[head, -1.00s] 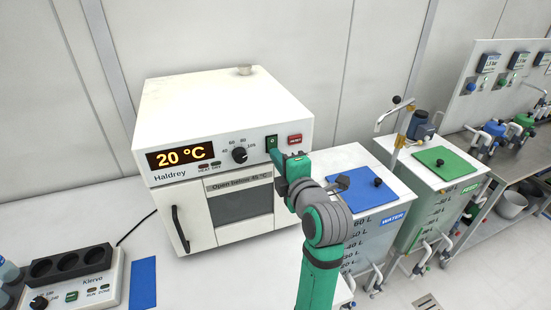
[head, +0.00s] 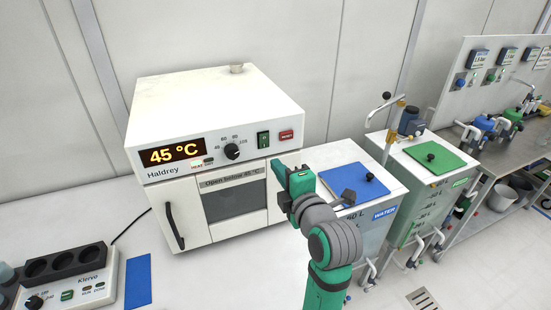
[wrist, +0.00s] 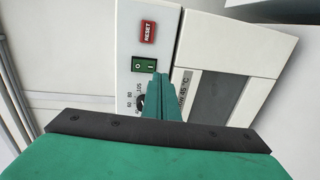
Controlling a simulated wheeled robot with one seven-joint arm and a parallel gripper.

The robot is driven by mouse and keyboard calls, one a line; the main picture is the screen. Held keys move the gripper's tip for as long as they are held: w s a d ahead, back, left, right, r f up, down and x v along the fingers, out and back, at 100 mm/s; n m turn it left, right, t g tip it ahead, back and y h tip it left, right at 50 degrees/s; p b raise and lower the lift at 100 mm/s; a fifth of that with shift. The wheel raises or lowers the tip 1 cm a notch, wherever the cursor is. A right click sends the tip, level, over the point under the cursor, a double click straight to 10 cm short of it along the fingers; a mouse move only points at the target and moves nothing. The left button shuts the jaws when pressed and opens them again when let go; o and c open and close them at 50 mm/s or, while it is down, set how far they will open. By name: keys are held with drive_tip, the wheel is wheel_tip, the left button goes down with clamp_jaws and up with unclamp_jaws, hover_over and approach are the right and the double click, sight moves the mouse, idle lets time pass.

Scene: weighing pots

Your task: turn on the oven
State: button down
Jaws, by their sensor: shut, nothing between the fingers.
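The white Haldrey oven (head: 165,105) stands on the bench with its door closed. Its display (head: 171,153) reads 45 °C, and the HEAT lamp (head: 196,164) below it looks lit red. The green rocker switch (head: 263,139) sits between the dial (head: 232,151) and the red RESET button (head: 286,135). The switch also shows in the wrist view (wrist: 143,65), just ahead of my fingers. My gripper (head: 279,166) is shut and empty, below and right of the switch and apart from it. In the wrist view, my fingers partly cover the dial.
A Klervo unit (head: 90,280) and a blue mat (head: 138,281) lie on the bench at left. The blue-lidded water tank (head: 350,181) and the green-lidded feed tank (head: 437,158) stand right of the oven. Bare bench lies before the oven.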

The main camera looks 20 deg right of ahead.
drive_tip(key=s+f, duration=0.1)
drive_tip(key=s, duration=0.6)
drive_tip(key=shift+s, duration=0.4)
drive_tip(key=shift+d, duration=0.1)
drive_tip(key=s+a+f+m+h, duration=0.1)
drive_tip(key=s+a+f+m, duration=0.2)
drive_tip(key=f, duration=0.5)
drive_tip(key=s+a+f+m, duration=0.2)
drive_tip(key=a+f+m, duration=0.1)
drive_tip(key=f+m, duration=0.4)
drive_tip(key=s+a+f+m+h, duration=0.1)
drive_tip(key=s+a+f+m, duration=0.2)
drive_tip(key=f, duration=0.6)
drive_tip(key=s+a+f+m, duration=0.1)
drive_tip(key=s+a+f, duration=0.1)
drive_tip(key=s, duration=0.6)
drive_tip(key=s+a+f+m+y, duration=0.1)
drive_tip(key=s+a+m, duration=0.1)
drive_tip(key=s+a, duration=0.3)
drive_tip(key=s+a+f+m+g, duration=0.1)
drive_tip(key=s+a+f+m, duration=0.1)
drive_tip(key=s, duration=0.9)
drive_tip(key=shift+s+a+f, duration=0.25)
drive_tip(key=shift+a+f, duration=0.1)
drive_tip(key=shift+a, duration=0.35)
